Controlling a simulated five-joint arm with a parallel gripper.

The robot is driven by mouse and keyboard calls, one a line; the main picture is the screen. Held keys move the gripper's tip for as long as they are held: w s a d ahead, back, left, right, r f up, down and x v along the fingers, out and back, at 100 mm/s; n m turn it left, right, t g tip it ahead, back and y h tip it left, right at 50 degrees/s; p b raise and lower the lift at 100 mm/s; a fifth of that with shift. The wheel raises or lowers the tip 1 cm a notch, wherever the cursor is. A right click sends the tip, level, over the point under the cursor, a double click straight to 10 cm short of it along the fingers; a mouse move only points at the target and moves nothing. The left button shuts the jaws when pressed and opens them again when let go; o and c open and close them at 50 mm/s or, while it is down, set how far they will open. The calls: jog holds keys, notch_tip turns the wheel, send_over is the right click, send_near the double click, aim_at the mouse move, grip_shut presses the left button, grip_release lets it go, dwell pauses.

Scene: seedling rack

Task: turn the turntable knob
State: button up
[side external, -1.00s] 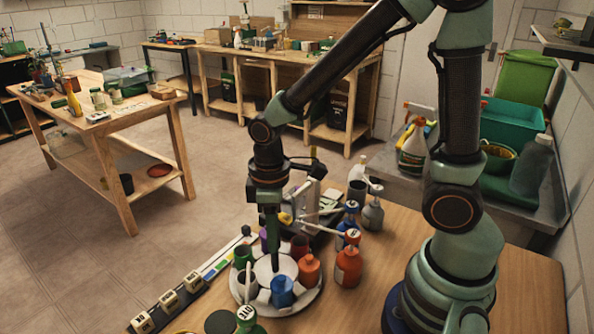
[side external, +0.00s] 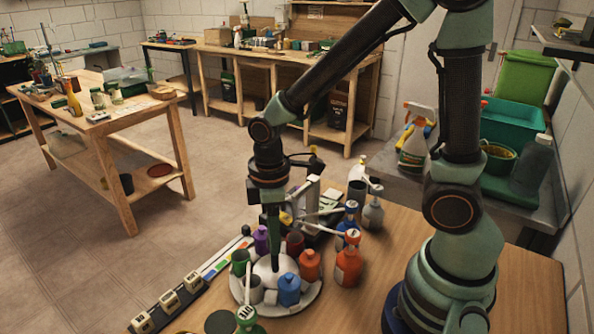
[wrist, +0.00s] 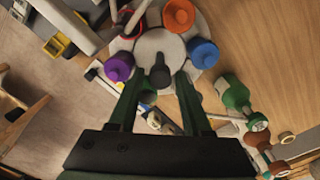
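The round pale turntable (side external: 250,296) stands on the wooden bench with coloured bottles and cups around its rim. Its dark knob (wrist: 160,76) rises from the white centre disc, clearest in the wrist view. My gripper (wrist: 159,82) is straight above the disc, pointing down. Its two fingers are apart, one on each side of the knob, with pale disc showing between knob and fingers. In the side view my gripper (side external: 273,262) largely hides the knob. A blue bottle (side external: 288,290), an orange bottle (side external: 309,265), a purple bottle (side external: 261,239) and a dark red cup (side external: 295,243) ride on the turntable.
A strip of labelled blocks (side external: 167,303) lies left of the turntable. A red-orange bottle (side external: 348,267) and a grey bottle (side external: 373,214) stand close at its right. A green bottle (side external: 246,319) stands in front. Bench to the right is clear up to my base.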

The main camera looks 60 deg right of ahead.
jog(key=shift+o, duration=0.2)
notch_tip(320, 180, up, 12)
dwell(0.7)
jog(key=s+d+r+m+t, duration=0.2)
jog(key=d+m+t, duration=0.3)
jog(key=m, duration=0.4)
jog(key=shift+d+r+t, duration=0.3)
jog(key=shift+d+r, duration=0.05)
jog(key=shift+d, duration=0.15)
